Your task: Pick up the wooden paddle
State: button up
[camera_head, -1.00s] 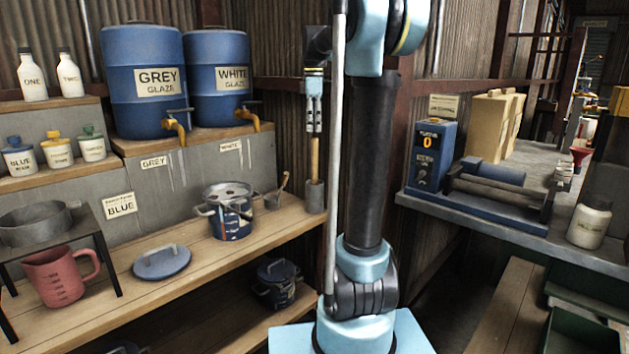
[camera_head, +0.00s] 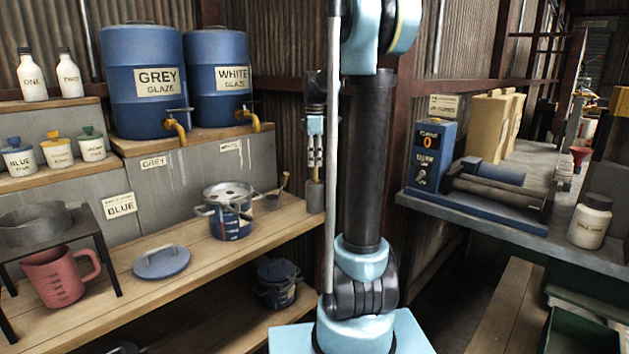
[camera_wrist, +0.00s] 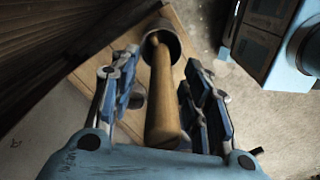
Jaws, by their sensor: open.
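The wooden paddle (camera_wrist: 162,95) stands with its lower end in a grey cylindrical holder (camera_head: 315,197). The holder's mouth also shows in the wrist view (camera_wrist: 172,36). In the wrist view the paddle's handle lies between the two blue fingers of my gripper (camera_wrist: 165,92), with visible gaps to both sides. My gripper is open and points down over the handle. In the head view my gripper (camera_head: 315,158) is right above the holder, and only a short piece of the paddle (camera_head: 316,182) shows below the fingers.
The holder stands at the right end of a wooden bench (camera_head: 215,255). A corrugated wall (camera_head: 280,125) is close behind. A blue machine (camera_head: 430,155) stands on the right-hand table.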

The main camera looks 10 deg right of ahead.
jog(key=shift+f, duration=0.45)
grip_shut()
